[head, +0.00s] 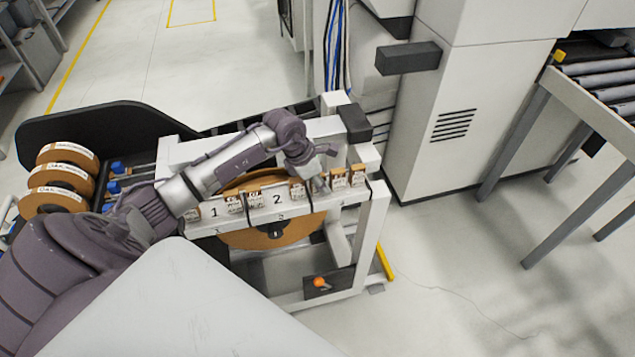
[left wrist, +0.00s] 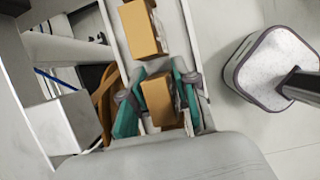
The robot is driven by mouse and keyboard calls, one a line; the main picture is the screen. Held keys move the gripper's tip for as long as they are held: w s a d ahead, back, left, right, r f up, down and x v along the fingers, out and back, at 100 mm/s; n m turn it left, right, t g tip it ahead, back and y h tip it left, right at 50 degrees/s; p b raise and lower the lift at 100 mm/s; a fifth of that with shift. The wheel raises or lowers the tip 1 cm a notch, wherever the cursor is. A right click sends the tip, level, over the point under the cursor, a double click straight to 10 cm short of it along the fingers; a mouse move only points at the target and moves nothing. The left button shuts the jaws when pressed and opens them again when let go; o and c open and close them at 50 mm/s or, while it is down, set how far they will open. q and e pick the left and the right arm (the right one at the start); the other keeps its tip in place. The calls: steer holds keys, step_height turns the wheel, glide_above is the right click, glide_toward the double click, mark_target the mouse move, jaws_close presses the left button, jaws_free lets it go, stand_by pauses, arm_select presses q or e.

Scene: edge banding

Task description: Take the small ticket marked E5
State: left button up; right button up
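Small tickets with brown card backs and white printed faces stand in a row along the white rail (head: 345,198) of a stand. The two at the right end (head: 357,176) show in the head view; their print is too small to read, so I cannot tell which is E5. My left gripper (head: 320,184) is low over the rail, right of the panel marked 2. In the left wrist view its teal fingers (left wrist: 160,100) are apart, one on each side of a brown-backed ticket holder (left wrist: 158,98). I cannot tell whether they touch it. My right gripper is not in view.
Another brown block (left wrist: 143,30) sits just beyond on the rail. Panels marked 1 and 2 (head: 277,199) stand left of the gripper. A large brown reel (head: 262,237) hangs below. More reels (head: 62,178) stand at left.

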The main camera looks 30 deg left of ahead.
arm_select(q)
steer(key=shift+c, duration=0.7)
steer(key=shift+r, duration=0.1)
